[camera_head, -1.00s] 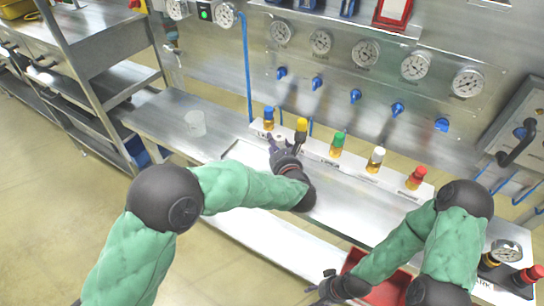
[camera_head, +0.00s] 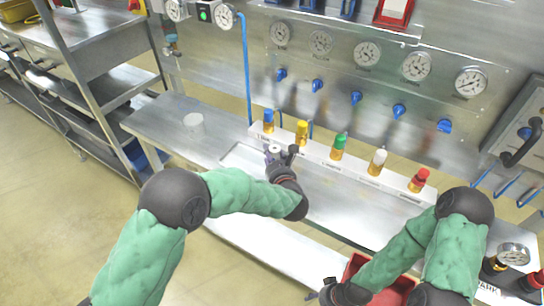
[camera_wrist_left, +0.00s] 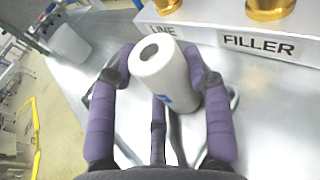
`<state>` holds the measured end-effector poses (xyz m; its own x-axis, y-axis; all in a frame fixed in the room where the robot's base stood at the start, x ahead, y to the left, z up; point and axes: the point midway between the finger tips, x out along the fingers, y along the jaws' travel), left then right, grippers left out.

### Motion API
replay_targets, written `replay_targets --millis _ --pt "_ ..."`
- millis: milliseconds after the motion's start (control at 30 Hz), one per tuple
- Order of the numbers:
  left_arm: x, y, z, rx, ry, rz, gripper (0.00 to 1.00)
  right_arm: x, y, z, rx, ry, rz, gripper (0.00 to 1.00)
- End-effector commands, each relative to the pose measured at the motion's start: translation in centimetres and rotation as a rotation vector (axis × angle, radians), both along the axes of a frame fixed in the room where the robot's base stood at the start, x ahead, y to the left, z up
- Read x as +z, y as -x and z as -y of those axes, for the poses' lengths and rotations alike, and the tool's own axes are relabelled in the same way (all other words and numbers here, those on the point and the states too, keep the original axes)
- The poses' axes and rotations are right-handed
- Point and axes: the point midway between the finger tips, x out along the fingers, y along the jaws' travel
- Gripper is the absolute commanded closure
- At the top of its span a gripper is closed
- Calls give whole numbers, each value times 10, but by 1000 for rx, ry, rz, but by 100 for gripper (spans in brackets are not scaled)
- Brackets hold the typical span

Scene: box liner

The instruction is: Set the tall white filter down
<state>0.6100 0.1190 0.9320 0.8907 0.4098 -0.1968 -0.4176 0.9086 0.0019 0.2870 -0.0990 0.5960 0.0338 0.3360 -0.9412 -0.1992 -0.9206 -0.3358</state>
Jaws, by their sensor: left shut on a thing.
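The tall white filter (camera_wrist_left: 160,75) is a white cylinder with a dark hole in its top end. It leans slightly in the left wrist view, between the purple fingers of my left gripper (camera_wrist_left: 160,95), which is shut on it. In the head view the filter's pale top (camera_head: 274,149) shows at my left gripper (camera_head: 281,157), over the recessed tray area (camera_head: 238,157) of the bench. Its lower end is hidden, so I cannot tell whether it touches the metal. My right gripper (camera_head: 322,292) is at the bottom, left of the red bin, with its fingers barely visible.
A wider white cylinder (camera_head: 194,122) stands on the bench (camera_head: 165,112) to the left; it also shows in the left wrist view (camera_wrist_left: 68,46). A white rack (camera_head: 318,148) with coloured-capped fittings runs behind my left gripper. The red bin (camera_head: 352,268) is at lower right.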

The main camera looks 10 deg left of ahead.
Motion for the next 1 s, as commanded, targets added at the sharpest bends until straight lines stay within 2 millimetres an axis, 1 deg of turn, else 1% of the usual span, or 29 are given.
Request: replay_targets --millis 67,100,133,467,600,767,1000 --pt "-3 0 0 0 0 0 82 -4 0 0 0 0 0 44" --pt "-2 0 0 0 0 -1 42 -3 0 0 0 0 0 44" --pt "-2 0 0 0 0 -1 41 -3 0 0 0 0 0 44" --pt "-1 0 0 0 0 -1 41 -1 0 0 0 0 0 44" --pt "4 0 0 0 0 -1 41 6 0 0 0 0 0 44" --pt "10 27 14 -5 0 0 41 11 0 0 0 0 0 44" --pt "19 71 34 -4 -1 1 41 22 0 0 0 0 0 44"
